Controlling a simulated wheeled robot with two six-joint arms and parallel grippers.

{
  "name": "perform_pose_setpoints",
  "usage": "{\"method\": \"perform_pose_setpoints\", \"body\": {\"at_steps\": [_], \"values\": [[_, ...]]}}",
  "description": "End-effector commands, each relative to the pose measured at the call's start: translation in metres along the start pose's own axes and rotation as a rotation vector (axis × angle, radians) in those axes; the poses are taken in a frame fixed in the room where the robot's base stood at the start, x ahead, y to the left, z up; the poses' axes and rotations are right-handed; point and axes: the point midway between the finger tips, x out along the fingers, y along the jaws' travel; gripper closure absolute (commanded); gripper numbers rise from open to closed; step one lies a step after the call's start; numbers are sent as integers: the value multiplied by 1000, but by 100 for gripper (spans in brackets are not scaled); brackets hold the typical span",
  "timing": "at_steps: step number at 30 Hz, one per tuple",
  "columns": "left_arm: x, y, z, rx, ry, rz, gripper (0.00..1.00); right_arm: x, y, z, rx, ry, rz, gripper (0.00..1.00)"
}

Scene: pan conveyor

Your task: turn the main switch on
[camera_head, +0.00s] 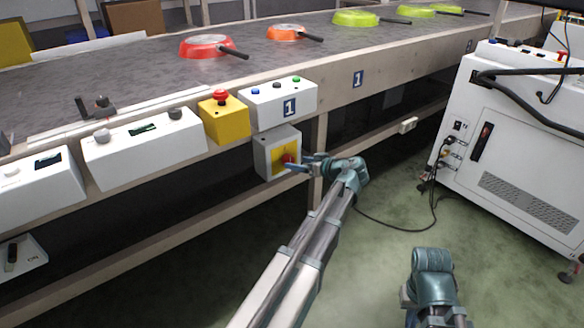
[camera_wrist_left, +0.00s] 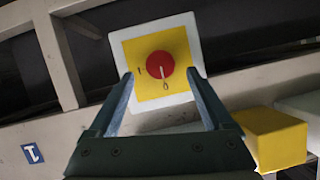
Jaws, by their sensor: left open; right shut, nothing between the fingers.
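The main switch is a red rotary knob (camera_wrist_left: 160,66) on a yellow plate (camera_wrist_left: 183,45) in a grey-white box (camera_head: 262,157) below the conveyor's edge. In the left wrist view, the white mark on the knob points to the 0, and another mark shows to the left on the plate. My left gripper (camera_head: 300,163) is in front of the box. In the wrist view its two fingers are apart on either side of the knob; I cannot tell whether they touch it. Part of my right arm shows at the lower right of the head view, but its fingers are not seen.
Above the switch are a yellow box with a red button (camera_head: 222,116) and a white button panel (camera_head: 278,102). Pans, including a red one (camera_head: 207,46), lie on the conveyor (camera_head: 150,66). A white cabinet (camera_head: 521,147) stands at right, with cables on the green floor.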

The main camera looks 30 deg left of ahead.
Motion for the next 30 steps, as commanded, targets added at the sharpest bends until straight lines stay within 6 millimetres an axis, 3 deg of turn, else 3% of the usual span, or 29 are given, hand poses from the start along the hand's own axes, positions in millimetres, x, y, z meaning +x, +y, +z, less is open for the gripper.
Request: {"method": "perform_pose_setpoints", "body": {"at_steps": [3, 9, 21, 30], "values": [[22, 1, 2, 0, 0, -2, 16, 10, -1, 0, 2, 0, 0, 100], [40, 1, 1, 0, -1, 0, 16, 16, -2, -1, 4, 0, 0, 100], [45, 0, 0, 0, -1, 1, 16, 17, -2, -1, 5, 0, 0, 100], [45, 0, 0, 0, -1, 1, 68, 17, -2, -1, 4, 0, 0, 100]]}}
